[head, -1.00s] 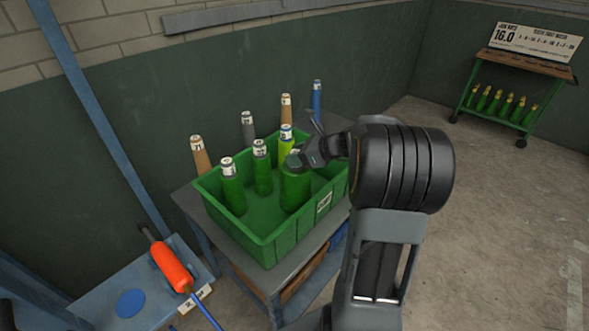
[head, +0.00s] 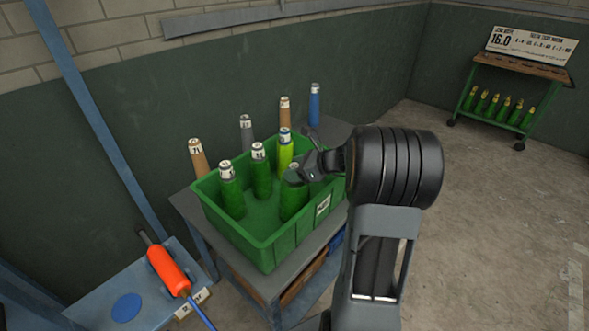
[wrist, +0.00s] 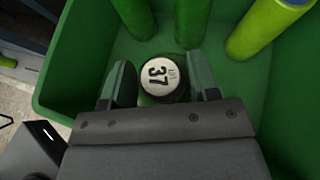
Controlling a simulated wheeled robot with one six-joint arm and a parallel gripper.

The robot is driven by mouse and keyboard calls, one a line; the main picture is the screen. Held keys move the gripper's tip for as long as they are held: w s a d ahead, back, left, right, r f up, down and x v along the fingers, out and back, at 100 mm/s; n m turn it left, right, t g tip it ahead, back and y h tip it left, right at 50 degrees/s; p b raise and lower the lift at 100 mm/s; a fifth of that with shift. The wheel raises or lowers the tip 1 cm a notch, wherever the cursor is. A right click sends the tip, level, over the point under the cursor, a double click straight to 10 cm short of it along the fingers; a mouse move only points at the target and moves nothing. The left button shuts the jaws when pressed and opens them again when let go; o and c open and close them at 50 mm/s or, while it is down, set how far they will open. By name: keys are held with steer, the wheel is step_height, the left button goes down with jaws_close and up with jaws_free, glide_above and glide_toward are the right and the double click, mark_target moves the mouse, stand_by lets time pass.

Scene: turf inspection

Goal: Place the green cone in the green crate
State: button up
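A green cone with a white cap marked 37 (wrist: 160,77) stands upright or hangs just above the floor inside the green crate (head: 268,258). It also shows in the head view (head: 292,204). My gripper (wrist: 162,82) has a finger on each side of its top, close against it, and appears shut on it. In the head view my gripper (head: 305,168) comes in from the right and covers part of the cone's top. Whether the cone's base touches the crate floor cannot be seen clearly.
Two other green cones (head: 231,195) and a lime cone (head: 285,153) stand in the crate. Brown, grey and blue cones (head: 314,106) stand behind it on the grey table. An orange tool (head: 167,272) lies at lower left. A green cart (head: 505,90) stands far right.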

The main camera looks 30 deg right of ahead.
steer(key=shift+o, duration=1.1)
steer(key=shift+r, duration=0.15)
steer(key=v, duration=1.1)
steer(key=s+a+f+n+g+h, duration=0.1)
steer(key=s+a+n+g+h, duration=0.2)
steer(key=s+a+n, duration=0.3)
steer(key=s+a+f+n+g+h, duration=0.2)
steer(key=s+a+n+h, duration=0.3)
steer(key=a+n, duration=0.7)
steer(key=s+n, duration=0.2)
steer(key=n, duration=0.7)
steer(key=shift+f+n+g, duration=0.3)
steer(key=shift+g, duration=0.1)
steer(key=shift+s+a+r+p, duration=0.1)
steer(key=shift+p, duration=0.25)
